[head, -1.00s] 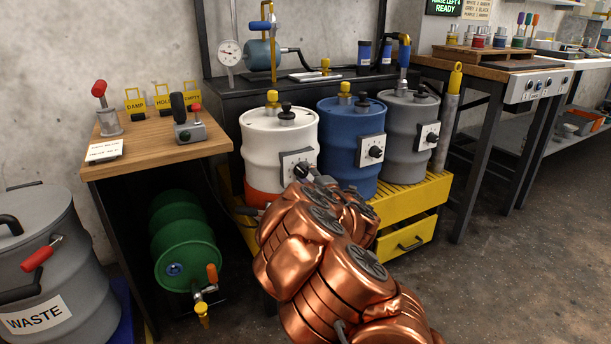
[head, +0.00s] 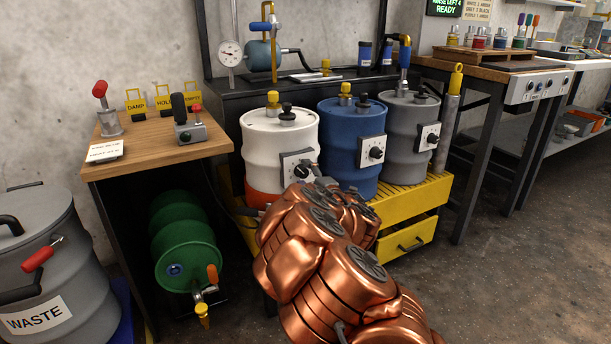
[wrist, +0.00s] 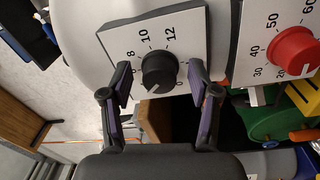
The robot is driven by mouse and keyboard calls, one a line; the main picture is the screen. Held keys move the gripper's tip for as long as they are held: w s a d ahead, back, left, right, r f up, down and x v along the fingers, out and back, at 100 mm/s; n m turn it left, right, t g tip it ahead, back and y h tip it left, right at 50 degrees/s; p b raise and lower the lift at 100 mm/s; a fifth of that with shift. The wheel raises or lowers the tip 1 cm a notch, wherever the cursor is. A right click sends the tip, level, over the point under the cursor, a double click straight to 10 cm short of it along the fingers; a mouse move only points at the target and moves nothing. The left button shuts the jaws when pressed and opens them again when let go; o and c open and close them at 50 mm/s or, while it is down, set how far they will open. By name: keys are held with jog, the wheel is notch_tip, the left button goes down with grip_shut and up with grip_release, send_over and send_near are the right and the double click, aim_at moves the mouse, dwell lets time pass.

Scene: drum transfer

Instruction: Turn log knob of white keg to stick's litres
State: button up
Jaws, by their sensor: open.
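The white keg (head: 278,130), with an orange lower band, stands on a yellow slatted platform. A white dial plate (head: 290,165) is on its front. In the wrist view this plate (wrist: 187,25) shows the numbers 8, 10 and 12 around a black log knob (wrist: 159,70). My gripper (wrist: 159,82) is open, with one finger on each side of the knob; I see gaps and cannot tell any contact. The knob's exact reading is unclear. In the head view my copper arm hides most of the gripper. I cannot make out a reading on any stick.
A plate with a red knob (wrist: 294,50) sits close to the right in the wrist view. A blue keg (head: 352,140) and a grey keg (head: 408,120) stand right of the white one. A wooden table (head: 155,150) and a green drum (head: 185,245) are left.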

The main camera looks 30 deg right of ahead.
jog(key=s, duration=0.7)
jog(key=shift+a+f, duration=0.15)
jog(key=shift+a, duration=0.1)
jog(key=shift+s, duration=0.1)
jog(key=s+d+r+m+g+h+p, duration=0.1)
jog(key=s+r+m+g+h+p, duration=0.4)
jog(key=r+p, duration=0.45)
jog(key=s+d+r+m+g+h+p, duration=0.2)
jog(key=r+m+h+p, duration=0.1)
jog(key=r+m+p, duration=0.55)
jog(key=s+a+r+g+y+p, duration=0.3)
jog(key=s+a+r+g+p, duration=0.1)
jog(key=s+a+r+p, duration=0.3)
jog(key=s+a+r+m+g+y+p, duration=0.1)
jog(key=s+a+r+g+y+p, duration=0.2)
jog(key=s+a+p, duration=0.7)
jog(key=s+a+r+g+y+p, duration=0.3)
jog(key=s+a+r+g+p, duration=0.3)
jog(key=s+a, duration=0.8)
notch_tip(320, 180, up, 5)
jog(key=s+p, duration=0.2)
jog(key=p, duration=0.1)
jog(key=shift+s+f+p, duration=0.2)
jog(key=shift+p, duration=0.15)
jog(key=shift+m, duration=0.25)
